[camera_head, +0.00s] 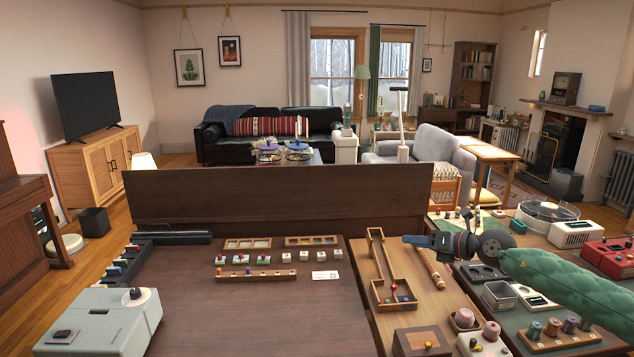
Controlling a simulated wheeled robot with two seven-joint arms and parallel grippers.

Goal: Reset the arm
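My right gripper (414,240) reaches in from the right and points left, above the right-hand table. It is small and dark here, and I cannot tell whether its fingers are apart. I see nothing clearly held in it. A wooden tray with a long slot (391,290) is below and left of it, and a wooden flute-like stick (429,268) is below it. My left gripper is not in view.
The dark table (240,320) holds a grey-green machine (100,322), small blocks and a peg rail (256,275). A dark raised panel (280,196) stands along its back. A turntable (547,212) and red device (608,258) crowd the right. The middle front is clear.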

